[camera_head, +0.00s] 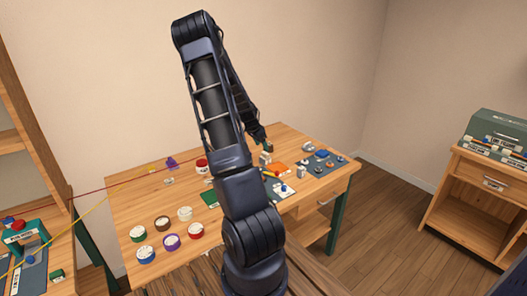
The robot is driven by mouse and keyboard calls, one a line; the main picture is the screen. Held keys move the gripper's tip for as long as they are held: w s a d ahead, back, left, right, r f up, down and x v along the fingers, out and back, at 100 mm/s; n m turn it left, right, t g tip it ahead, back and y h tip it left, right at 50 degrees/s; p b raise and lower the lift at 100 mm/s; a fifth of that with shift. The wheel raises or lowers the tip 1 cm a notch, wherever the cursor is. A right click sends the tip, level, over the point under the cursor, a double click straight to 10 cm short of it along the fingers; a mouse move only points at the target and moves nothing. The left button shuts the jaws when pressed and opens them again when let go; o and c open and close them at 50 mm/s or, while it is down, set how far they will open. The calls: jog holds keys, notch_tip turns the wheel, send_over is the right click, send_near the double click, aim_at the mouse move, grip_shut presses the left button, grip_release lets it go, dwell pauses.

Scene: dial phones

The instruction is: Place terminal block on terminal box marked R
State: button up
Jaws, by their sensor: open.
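My gripper (267,148) hangs at the end of my dark arm over the back right part of the wooden table (135,205). It is small in view, and the gap between its fingers is hard to make out. A small pale block (265,159) stands just below it; I cannot tell whether they touch. Another small whitish block (300,172) stands to the right. I cannot tell which small thing is the terminal block, and no letter R is readable. My arm hides part of the table's middle.
Several round tubs (172,242) stand at the table's front left. Red and yellow cords cross at left. A cabinet (485,205) stands at right.

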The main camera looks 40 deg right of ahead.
jog(key=s+a+r+n+t+y, duration=0.2)
jog(key=s+a+r+n, duration=0.25)
jog(key=a+r, duration=0.75)
jog(key=s+a+r+n+t+y, duration=0.15)
jog(key=s+a+r+n, duration=0.3)
jog(key=a+r, duration=0.8)
jog(key=s+a+r+n, duration=0.2)
jog(key=s+a+n, duration=0.2)
jog(key=s+a, duration=0.4)
jog(key=s+a+r+n+t+y, duration=0.1)
jog(key=s+a+r+n, duration=0.1)
jog(key=s+a+n, duration=0.3)
jog(key=s+a, duration=0.3)
jog(key=s, duration=0.4)
jog(key=shift+s+a+r, duration=0.2)
jog(key=shift+r, duration=0.05)
